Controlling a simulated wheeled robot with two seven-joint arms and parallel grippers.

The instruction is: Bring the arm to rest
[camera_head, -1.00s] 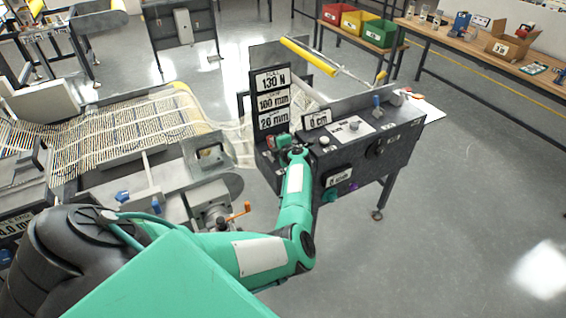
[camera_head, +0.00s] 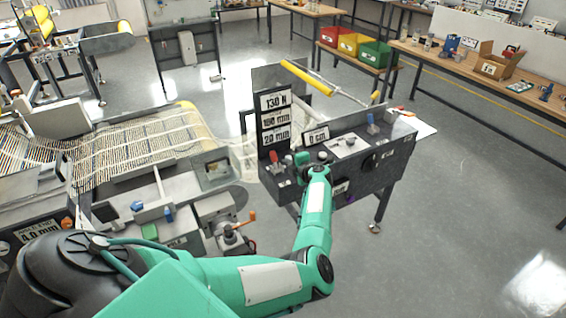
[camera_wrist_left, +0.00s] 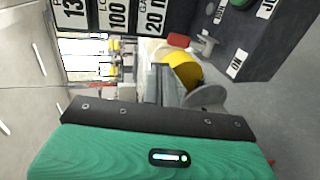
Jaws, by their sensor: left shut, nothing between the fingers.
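My left arm (camera_head: 316,215) is green and reaches up from the lower left to the front of the dark control console (camera_head: 375,165). My left gripper (camera_head: 303,160) is shut and empty. It is small in the head view, close to the console's front edge, right of a red control (camera_head: 273,156); whether it touches the console I cannot tell. In the left wrist view, a green housing with a dark strip (camera_wrist_left: 150,119) fills the bottom, and the console (camera_wrist_left: 250,45) shows at the upper right. My right gripper is in neither view.
Signs (camera_head: 276,118) stand at the console's left end. Open grey floor (camera_head: 460,230) is at the right. Benches with coloured bins (camera_head: 350,44) stand behind.

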